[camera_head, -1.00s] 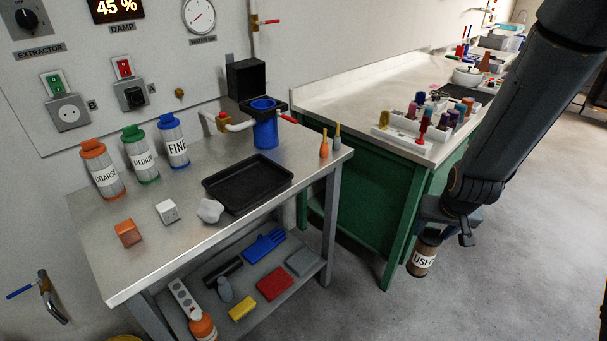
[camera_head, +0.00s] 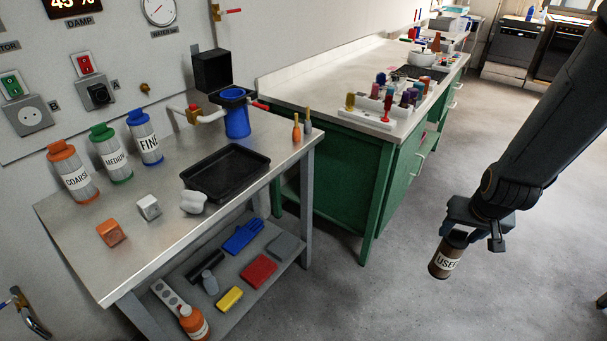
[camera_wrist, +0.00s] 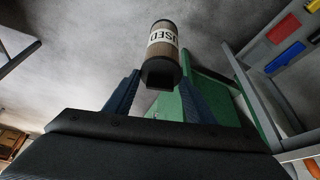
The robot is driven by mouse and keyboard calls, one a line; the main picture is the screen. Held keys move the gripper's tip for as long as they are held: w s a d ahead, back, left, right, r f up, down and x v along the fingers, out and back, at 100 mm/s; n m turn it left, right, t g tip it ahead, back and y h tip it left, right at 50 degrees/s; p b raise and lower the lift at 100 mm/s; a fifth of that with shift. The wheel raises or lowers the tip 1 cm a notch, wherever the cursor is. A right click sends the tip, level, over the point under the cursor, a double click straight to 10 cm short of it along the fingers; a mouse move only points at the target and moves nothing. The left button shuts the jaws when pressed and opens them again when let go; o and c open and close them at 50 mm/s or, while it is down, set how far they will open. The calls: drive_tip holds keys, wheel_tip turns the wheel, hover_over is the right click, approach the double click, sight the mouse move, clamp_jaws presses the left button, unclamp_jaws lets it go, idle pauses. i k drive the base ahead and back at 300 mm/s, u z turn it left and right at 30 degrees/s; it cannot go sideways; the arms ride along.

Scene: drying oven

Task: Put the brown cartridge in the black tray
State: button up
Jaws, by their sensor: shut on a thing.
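The brown cartridge (camera_head: 447,258) has a white label reading "USED". My gripper (camera_head: 465,232) is shut on its upper end and holds it, slightly tilted, over the open floor right of the tables. In the wrist view the cartridge (camera_wrist: 164,52) sticks out between the two blue fingers (camera_wrist: 158,92). The black tray (camera_head: 226,176) is an empty, shallow rectangle on the steel table, well to the left of my gripper.
The steel table (camera_head: 165,230) also holds COARSE (camera_head: 75,174), MEDIUM and FINE canisters, small blocks and a blue cup (camera_head: 237,122). A green bench (camera_head: 340,185) with bottles stands behind. The floor (camera_head: 370,295) between is clear.

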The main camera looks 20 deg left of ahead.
sight(226, 175)
drive_tip(key=u, duration=1.15)
